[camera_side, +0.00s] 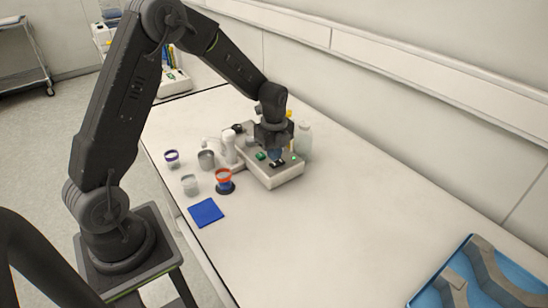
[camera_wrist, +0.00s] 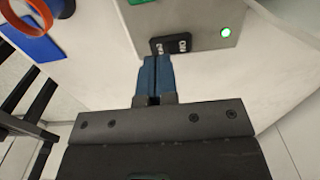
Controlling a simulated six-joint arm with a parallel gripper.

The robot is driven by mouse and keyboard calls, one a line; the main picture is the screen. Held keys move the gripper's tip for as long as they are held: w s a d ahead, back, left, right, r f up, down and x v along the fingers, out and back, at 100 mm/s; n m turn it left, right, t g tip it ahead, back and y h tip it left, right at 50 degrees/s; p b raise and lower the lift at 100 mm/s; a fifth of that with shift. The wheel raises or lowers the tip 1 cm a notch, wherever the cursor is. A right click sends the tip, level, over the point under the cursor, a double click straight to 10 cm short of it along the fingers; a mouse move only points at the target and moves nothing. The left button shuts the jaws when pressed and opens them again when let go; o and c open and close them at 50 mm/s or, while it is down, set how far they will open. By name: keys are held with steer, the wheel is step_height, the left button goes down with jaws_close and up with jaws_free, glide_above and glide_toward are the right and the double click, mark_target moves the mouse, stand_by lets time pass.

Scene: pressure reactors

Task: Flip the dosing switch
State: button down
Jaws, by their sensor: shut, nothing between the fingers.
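The dosing switch (camera_wrist: 171,44) is a black rocker with white lettering on the front panel of a pale reactor unit (camera_wrist: 195,12). My gripper (camera_wrist: 154,60) is shut and empty, its blue fingertips together just at the lower edge of the switch in the wrist view. I cannot tell whether the tips touch it. In the side view my gripper (camera_side: 275,156) points down over the front of the unit (camera_side: 280,180), and the switch there (camera_side: 277,164) is partly hidden by the fingers. A green light (camera_wrist: 226,32) glows beside the switch.
A blue mat (camera_side: 206,212), a red-rimmed vessel (camera_side: 223,178) and several small cups stand left of the unit. A pale bottle (camera_side: 304,140) stands behind it. A blue tray (camera_side: 440,285) lies at the front right. The table between is clear.

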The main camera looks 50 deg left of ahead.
steer(key=shift+f, duration=1.05)
steer(key=shift+s+f, duration=0.15)
steer(key=shift+f, duration=0.15)
steer(key=shift+w+r, duration=0.25)
steer(key=shift+w, duration=0.6)
steer(key=shift+r, duration=0.1)
step_height(320, 180, up, 14)
